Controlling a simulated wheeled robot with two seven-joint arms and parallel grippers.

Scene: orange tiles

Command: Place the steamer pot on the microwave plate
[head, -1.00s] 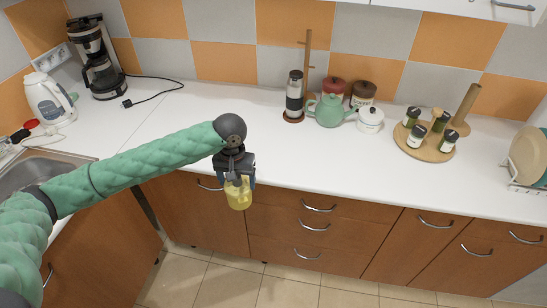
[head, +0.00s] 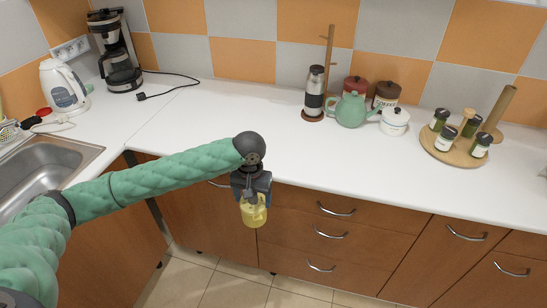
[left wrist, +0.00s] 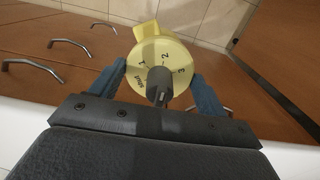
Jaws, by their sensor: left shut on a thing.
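My left gripper (head: 252,194) is shut on a yellow pot (head: 254,212), which I take to be the steamer pot, and holds it in the air in front of the drawers, below the counter's level. In the left wrist view the pot's round yellow top (left wrist: 163,68) shows, marked with numbers and bearing a dark central knob (left wrist: 159,84). The blue fingers (left wrist: 160,90) stand on either side of this knob. A yellow part juts out behind the top. No microwave or microwave plate is in view. My right gripper is not in view.
The white counter (head: 240,120) has wide free room at its middle. A coffee maker (head: 117,55), white kettle (head: 64,88) and sink (head: 45,170) are at left. A green teapot (head: 351,110), white pot (head: 395,121) and round spice board (head: 447,152) stand at right.

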